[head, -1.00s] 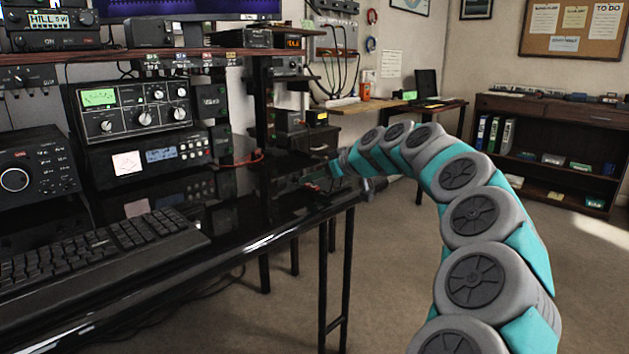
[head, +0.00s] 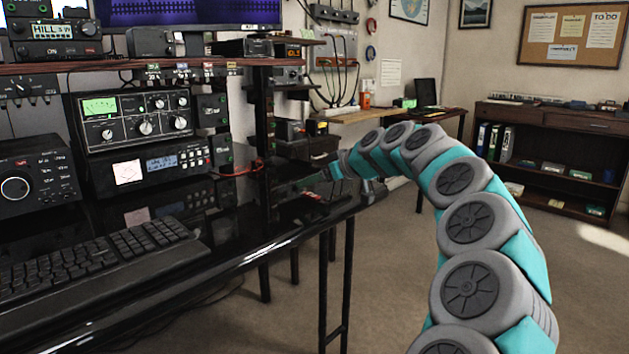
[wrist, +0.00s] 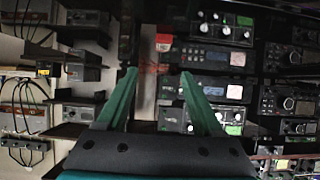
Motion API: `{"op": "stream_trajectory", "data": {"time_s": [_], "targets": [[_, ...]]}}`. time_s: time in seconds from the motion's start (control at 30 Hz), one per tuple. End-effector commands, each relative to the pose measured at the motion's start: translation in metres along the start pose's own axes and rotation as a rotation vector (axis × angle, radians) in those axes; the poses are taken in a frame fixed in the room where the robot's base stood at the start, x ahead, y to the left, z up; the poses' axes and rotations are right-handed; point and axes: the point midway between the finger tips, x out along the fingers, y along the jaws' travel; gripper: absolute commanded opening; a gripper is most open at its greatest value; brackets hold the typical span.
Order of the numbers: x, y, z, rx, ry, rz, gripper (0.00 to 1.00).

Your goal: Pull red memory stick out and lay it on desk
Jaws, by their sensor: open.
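My gripper (wrist: 158,75) is open in the wrist view, its two green fingers wide apart with nothing between the tips. A small red thing (wrist: 164,42) shows beyond the fingertips in the wrist view; I cannot tell whether it is the memory stick. In the head view my gripper (head: 333,172) is small, at the far right end of the desk (head: 255,243), beside the shelf post. A small reddish spot (head: 312,195) lies on the desk end below it, too small to identify.
Radio units (head: 133,118) stand on the desk at left, with a keyboard (head: 95,258) in front. A red cable (head: 238,171) runs near the shelf post. A side table (head: 352,115) and bookcase (head: 548,150) stand behind.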

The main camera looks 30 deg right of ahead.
Motion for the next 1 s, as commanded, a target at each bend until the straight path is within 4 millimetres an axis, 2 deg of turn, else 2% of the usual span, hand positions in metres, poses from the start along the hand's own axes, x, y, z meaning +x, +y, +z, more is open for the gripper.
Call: {"op": "stream_trajectory", "data": {"time_s": [0.3, 0.47, 0.83, 1.0], "targets": [[0.000, 0.000, 0.000, 0.000, 0.000, 0.001, 0.76], [-0.009, 0.001, 0.000, 0.000, 0.002, 0.001, 0.76], [-0.063, 0.000, 0.000, 0.000, 0.002, 0.001, 0.76], [-0.078, 0.000, 0.000, 0.000, 0.002, 0.002, 0.76]]}}
